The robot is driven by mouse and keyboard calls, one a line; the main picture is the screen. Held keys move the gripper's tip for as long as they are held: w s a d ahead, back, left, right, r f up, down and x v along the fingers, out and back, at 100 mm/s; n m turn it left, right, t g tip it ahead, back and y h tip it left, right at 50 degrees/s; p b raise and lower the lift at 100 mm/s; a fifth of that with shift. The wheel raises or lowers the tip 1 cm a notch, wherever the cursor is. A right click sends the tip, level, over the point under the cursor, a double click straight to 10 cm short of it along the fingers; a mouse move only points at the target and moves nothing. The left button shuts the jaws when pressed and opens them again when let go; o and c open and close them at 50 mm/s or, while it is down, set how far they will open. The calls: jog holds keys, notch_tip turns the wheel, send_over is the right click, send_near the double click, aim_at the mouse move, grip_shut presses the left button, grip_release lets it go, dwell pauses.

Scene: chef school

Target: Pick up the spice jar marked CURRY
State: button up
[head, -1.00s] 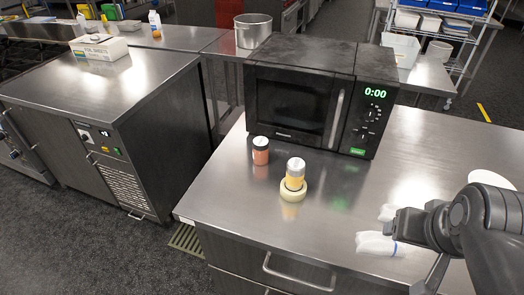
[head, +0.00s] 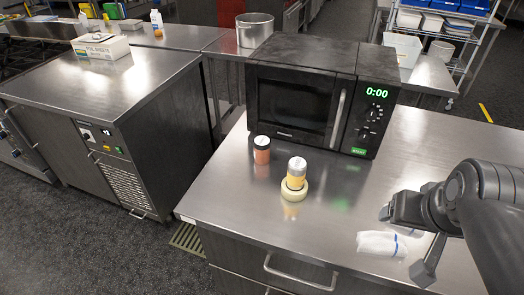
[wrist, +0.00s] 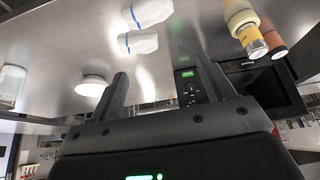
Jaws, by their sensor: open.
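Two spice jars stand on the steel counter in front of the microwave in the head view. One holds yellow contents under a silver lid (head: 297,172) and stands on a cream ring (head: 294,192). No label is readable, so I cannot tell which says CURRY. The yellow jar (wrist: 251,38) and the orange-red jar (wrist: 275,44) show at the upper right of the wrist view. My gripper (wrist: 165,88) is open and empty, right of both jars in the head view and apart from them.
A black microwave (head: 318,95) stands behind the jars. White folded cloths with blue stripes (head: 380,243) lie below my gripper. A round white dish (wrist: 91,85) shows in the wrist view. The counter (head: 235,200) is clear left of the jars and between them and the cloths.

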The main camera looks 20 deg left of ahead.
jog(key=w+a+r+n, duration=0.2)
jog(key=w+a, duration=0.5)
jog(key=w, duration=0.3)
jog(key=n+g+y, duration=0.2)
jog(key=n+y, duration=0.1)
jog(key=n, duration=0.2)
send_over(265, 143)
jog(key=s+d, duration=0.1)
jog(key=s, duration=0.1)
jog(key=f, duration=1.3)
jog(key=shift+w, duration=0.25)
jog(key=x, duration=0.4)
jog(key=shift+w+f, duration=0.1)
jog(key=shift+f, duration=0.15)
jog(key=x, duration=0.5)
jog(key=shift+w+a+f, duration=0.1)
jog(key=shift+a+f, duration=0.15)
jog(key=shift+c, duration=0.2)
jog(key=c, duration=1.1)
